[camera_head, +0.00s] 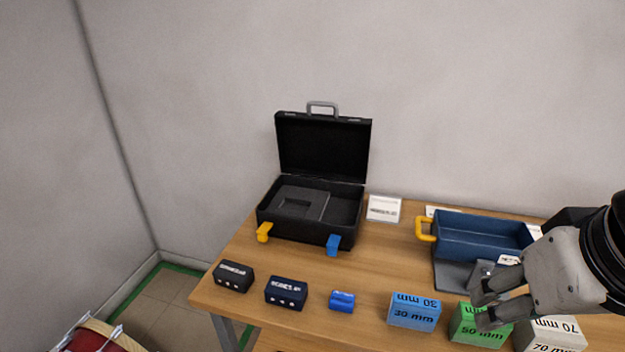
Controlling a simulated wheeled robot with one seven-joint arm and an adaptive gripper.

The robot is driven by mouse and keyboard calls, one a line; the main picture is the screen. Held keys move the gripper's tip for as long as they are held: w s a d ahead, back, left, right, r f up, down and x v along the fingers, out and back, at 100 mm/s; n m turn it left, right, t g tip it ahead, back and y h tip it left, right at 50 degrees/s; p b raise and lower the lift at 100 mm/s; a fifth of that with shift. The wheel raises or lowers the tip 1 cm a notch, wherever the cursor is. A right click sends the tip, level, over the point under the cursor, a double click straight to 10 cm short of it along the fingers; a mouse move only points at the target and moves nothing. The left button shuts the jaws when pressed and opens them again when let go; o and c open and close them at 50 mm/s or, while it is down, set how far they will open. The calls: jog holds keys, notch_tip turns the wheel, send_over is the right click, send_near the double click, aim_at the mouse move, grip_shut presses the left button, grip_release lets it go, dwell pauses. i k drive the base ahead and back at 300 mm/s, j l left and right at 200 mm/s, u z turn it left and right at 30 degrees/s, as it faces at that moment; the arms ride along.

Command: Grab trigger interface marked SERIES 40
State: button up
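Two small dark boxes with white labels and white dots stand near the table's front left edge. The black box (233,277) is at the far left; its label is too small to read. The navy box (286,294) is just right of it; its label seems to end in 40, but the print is blurred. My gripper (480,309) is at the right, above or in front of the green block, well away from both boxes. Its fingers are apart with nothing seen between them.
An open black case (310,232) with yellow and blue latches stands behind the boxes.

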aim_at(291, 294)
jog(key=u, duration=0.85)
jog(key=i+j+z, duration=0.1)
jog(key=j, duration=0.15)
jog(key=i+j+z, duration=0.15)
jog(key=j, duration=0.15)
jog(key=z, duration=0.15)
jog(key=k+l+u, duration=0.15)
jog(key=l, duration=0.2)
jog(key=i+l+u, duration=0.2)
jog(key=i+l, duration=0.1)
jog(key=l, duration=0.05)
